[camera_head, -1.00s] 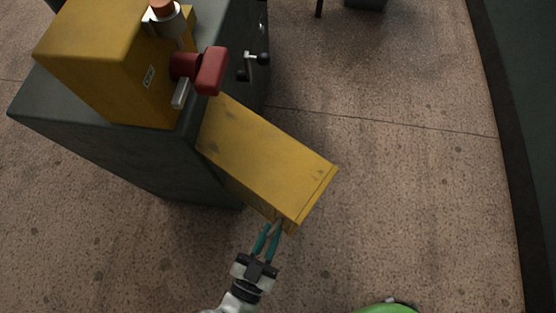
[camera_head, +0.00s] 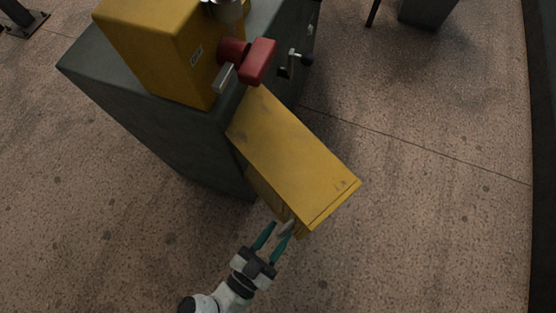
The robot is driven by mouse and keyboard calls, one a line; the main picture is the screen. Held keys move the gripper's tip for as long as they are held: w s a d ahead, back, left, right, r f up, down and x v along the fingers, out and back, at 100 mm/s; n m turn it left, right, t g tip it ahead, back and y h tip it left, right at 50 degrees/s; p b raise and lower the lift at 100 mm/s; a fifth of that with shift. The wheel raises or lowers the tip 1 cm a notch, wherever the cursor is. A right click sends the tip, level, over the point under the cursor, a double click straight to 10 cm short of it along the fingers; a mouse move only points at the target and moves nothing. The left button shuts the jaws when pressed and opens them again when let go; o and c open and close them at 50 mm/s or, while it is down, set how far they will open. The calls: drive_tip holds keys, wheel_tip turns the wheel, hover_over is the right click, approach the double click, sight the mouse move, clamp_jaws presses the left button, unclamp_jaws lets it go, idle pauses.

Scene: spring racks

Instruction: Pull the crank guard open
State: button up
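The crank guard (camera_head: 290,158) is a yellow box-like panel standing swung out from the dark grey cabinet (camera_head: 190,140), with its free end toward the lower right. A small grey handle (camera_head: 286,228) shows at the lower corner of its free end. My gripper (camera_head: 274,232) has two teal fingers that stand apart, with the handle close to their tips. I cannot tell whether a finger touches the handle. A crank (camera_head: 292,62) with a dark knob shows on the cabinet side behind the guard.
A yellow housing (camera_head: 160,45) with a red knob (camera_head: 258,62) sits on top of the cabinet. Speckled floor (camera_head: 430,210) is clear to the right of the guard. A dark wall or panel (camera_head: 543,100) edges the far right. A grey block (camera_head: 428,10) stands at the top.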

drive_tip(key=b+v, duration=0.1)
drive_tip(key=v, duration=0.8)
drive_tip(key=shift+s+a, duration=0.2)
idle(0.3)
